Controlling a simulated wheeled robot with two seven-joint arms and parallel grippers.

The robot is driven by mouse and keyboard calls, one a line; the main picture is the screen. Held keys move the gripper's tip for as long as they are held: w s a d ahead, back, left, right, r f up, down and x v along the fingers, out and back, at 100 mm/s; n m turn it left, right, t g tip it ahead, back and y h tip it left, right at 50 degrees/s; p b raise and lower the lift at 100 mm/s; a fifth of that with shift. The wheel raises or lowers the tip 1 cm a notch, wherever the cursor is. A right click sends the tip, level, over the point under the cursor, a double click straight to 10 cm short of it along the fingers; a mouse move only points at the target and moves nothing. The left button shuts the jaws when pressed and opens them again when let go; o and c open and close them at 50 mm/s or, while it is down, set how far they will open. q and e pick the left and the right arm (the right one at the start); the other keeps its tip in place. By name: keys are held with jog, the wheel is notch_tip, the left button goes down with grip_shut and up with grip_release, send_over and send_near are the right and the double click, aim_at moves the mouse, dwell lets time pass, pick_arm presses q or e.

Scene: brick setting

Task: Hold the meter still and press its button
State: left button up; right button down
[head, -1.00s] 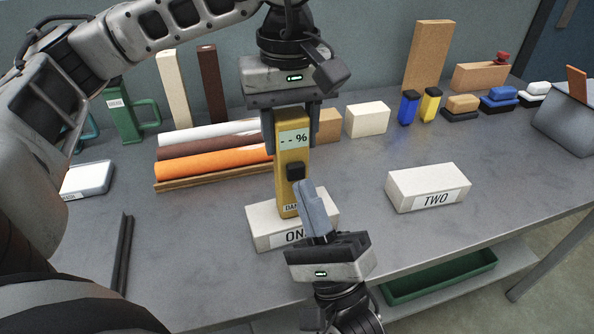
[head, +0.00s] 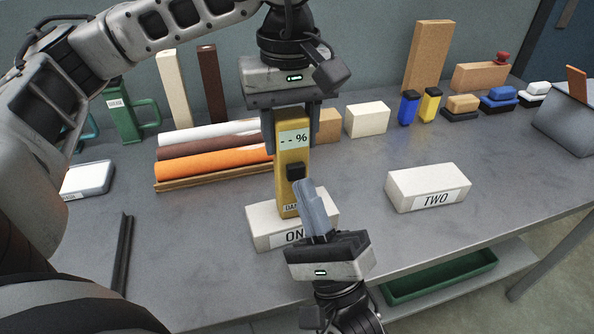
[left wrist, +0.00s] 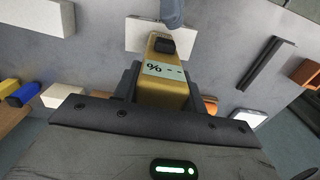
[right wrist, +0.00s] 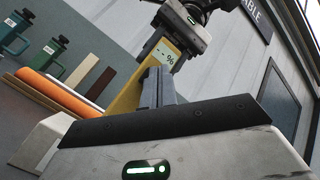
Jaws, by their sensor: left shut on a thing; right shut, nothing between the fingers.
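The yellow meter (head: 287,190) stands upright on or against the white block labelled ONE (head: 262,231). Its screen (head: 293,139) reads "-- %", and its black button (head: 295,171) is on the front below the screen. My left gripper (head: 293,128) is shut on the meter's upper part; the meter also shows between the fingers in the left wrist view (left wrist: 165,92). My right gripper (head: 306,187) is shut and empty, its fingertips just below and in front of the button. I cannot tell whether they touch the meter.
The white block labelled TWO (head: 428,188) lies to the right. Orange, brown and white rolls (head: 210,160) lie behind on the left. Blue and yellow small blocks (head: 409,108) and several brushes or pads stand at the back right. The table between the two labelled blocks is clear.

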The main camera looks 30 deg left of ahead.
jog(key=shift+w+a, duration=0.2)
jog(key=shift+a, duration=0.1)
jog(key=shift+w+a, duration=0.3)
jog(key=shift+a, duration=0.05)
dwell(0.7)
dwell(0.3)
jog(key=shift+s+d, duration=0.6)
jog(key=shift+d, duration=0.1)
jog(key=s+d, duration=0.3)
jog(key=shift+s+d, duration=0.1)
jog(key=shift+d, duration=0.3)
dwell(0.5)
pick_arm(q)
jog(key=o, duration=1.2)
